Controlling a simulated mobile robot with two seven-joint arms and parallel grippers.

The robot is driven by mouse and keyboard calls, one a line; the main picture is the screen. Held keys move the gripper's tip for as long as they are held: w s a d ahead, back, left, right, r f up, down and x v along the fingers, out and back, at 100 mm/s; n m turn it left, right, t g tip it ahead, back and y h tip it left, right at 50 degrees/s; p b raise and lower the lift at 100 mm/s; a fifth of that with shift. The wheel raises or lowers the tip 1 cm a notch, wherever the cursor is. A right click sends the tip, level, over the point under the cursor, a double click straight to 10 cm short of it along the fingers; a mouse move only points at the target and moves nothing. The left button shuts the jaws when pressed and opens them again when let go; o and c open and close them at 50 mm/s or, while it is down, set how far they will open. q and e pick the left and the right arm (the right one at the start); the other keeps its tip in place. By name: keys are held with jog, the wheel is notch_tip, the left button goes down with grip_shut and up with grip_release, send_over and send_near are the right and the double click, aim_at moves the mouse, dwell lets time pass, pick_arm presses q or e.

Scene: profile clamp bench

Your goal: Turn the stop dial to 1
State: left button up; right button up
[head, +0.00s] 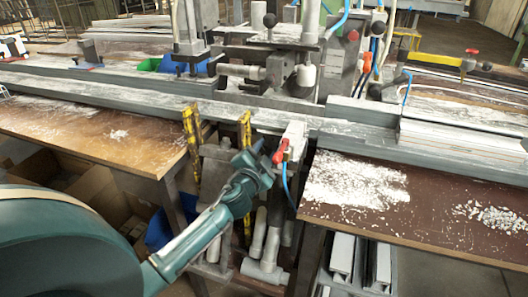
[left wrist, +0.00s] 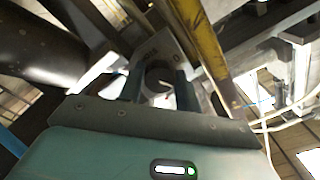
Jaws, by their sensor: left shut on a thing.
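My left gripper (head: 264,160) reaches up from the lower left to the front of the clamp bench, between the two brown table tops, just left of a red-handled valve. In the left wrist view its two dark fingers (left wrist: 158,92) stand either side of a dark round knob, which I take for the stop dial (left wrist: 158,75). The gripper is shut on it. A grey plate (left wrist: 148,48) with small markings lies behind the knob; I cannot read the setting. In the head view the gripper hides the dial. My right gripper is not in view.
The red handle (head: 281,151) and a blue hose (head: 286,186) are close right of the gripper. Yellow uprights (head: 190,132) stand to its left. A long grey rail (head: 130,98) runs behind. White shavings (head: 352,184) cover part of the right table top.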

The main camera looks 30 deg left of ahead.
pick_arm(q)
jog(key=o, duration=0.7)
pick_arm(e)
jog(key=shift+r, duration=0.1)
pick_arm(q)
jog(key=shift+s, duration=0.1)
jog(key=v, duration=1.3)
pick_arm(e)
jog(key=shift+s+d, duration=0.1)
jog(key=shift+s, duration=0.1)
